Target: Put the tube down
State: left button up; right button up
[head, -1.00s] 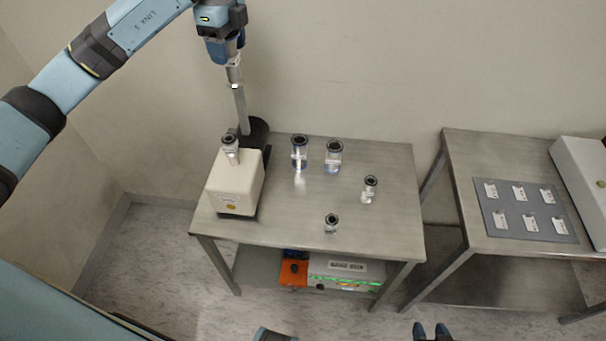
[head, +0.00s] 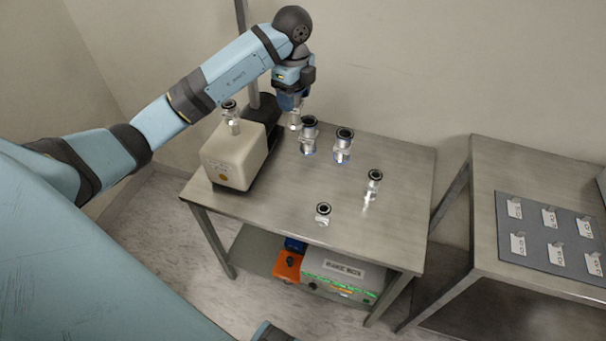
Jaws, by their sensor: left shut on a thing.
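My left gripper (head: 293,108) reaches down from above at the back of the left steel table (head: 270,205). It is shut on a short, shiny metal tube (head: 295,122), mostly hidden by the gripper. The tube is upright and low, close to the tabletop; I cannot tell whether it touches. It is just left of a metal fitting with a dark ring (head: 309,140) and right of the beige pump unit (head: 234,158). My right gripper is not in view.
More ringed fittings stand on the table, at back (head: 343,150), right (head: 374,188) and front (head: 323,214); another tops the pump. A grey post (head: 246,50) rises behind the pump. The tabletop's middle is clear. A second table (head: 530,270) bears a panel of labelled hooks.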

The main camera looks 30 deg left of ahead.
pick_arm(q)
notch_tip(320, 180, down, 20)
jog(key=shift+a+r+b, duration=0.1)
jog(key=shift+b, duration=0.6)
jog(key=o, duration=1)
